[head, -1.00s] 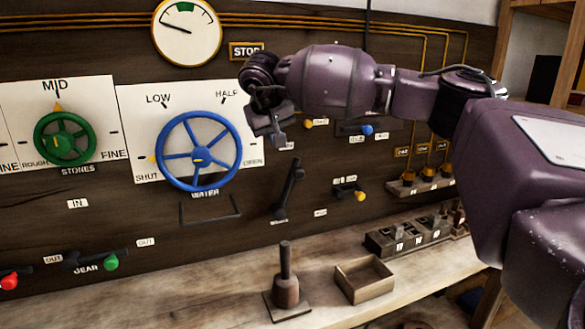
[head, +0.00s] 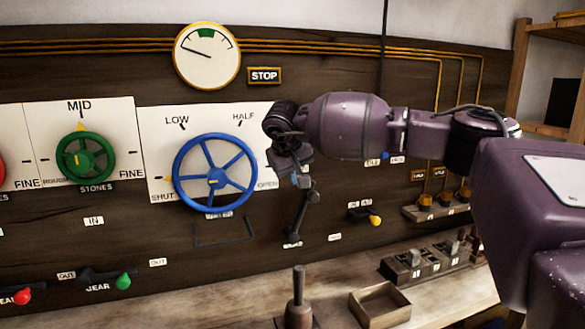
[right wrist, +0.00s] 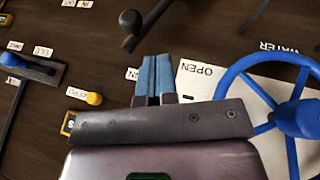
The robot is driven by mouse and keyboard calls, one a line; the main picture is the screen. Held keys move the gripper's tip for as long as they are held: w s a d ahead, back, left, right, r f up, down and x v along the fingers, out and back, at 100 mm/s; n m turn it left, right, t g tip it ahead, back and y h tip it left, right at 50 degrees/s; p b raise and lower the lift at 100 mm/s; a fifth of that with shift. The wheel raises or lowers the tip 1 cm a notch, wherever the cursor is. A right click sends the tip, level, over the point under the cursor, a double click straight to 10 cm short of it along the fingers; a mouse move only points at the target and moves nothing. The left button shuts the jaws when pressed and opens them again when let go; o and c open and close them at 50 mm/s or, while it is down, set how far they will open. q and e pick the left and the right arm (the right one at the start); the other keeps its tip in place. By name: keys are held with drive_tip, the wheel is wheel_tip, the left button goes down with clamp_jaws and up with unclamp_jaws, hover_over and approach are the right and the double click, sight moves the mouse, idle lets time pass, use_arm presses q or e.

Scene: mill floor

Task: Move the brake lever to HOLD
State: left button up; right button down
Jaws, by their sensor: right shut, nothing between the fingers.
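A dark lever (head: 305,212), which I take to be the brake lever, is mounted on the wooden panel right of the blue wheel. It leans, with its upper end to the right and its lower end above a small label too blurred to read. In the right wrist view part of the lever (right wrist: 138,30) shows beyond the fingertips. My right gripper (head: 301,181) is shut and empty, close to the lever's upper end, partly covering it in the head view. Its blue fingers (right wrist: 153,75) are together in the right wrist view, apart from the lever. My left gripper is out of view.
The blue WATER wheel (head: 215,172) is close on the left. A yellow-knobbed lever (head: 375,220) and a blue-knobbed lever (right wrist: 12,60) are nearby on the panel.

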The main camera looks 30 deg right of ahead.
sight(307, 190)
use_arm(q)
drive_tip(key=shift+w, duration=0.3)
use_arm(e)
drive_tip(key=d+f, duration=0.1)
drive_tip(key=f, duration=0.1)
drive_tip(key=w+d+f, duration=0.1)
drive_tip(key=d+f, duration=0.3)
drive_tip(key=shift+w+d, duration=0.1)
drive_tip(key=shift+w, duration=0.25)
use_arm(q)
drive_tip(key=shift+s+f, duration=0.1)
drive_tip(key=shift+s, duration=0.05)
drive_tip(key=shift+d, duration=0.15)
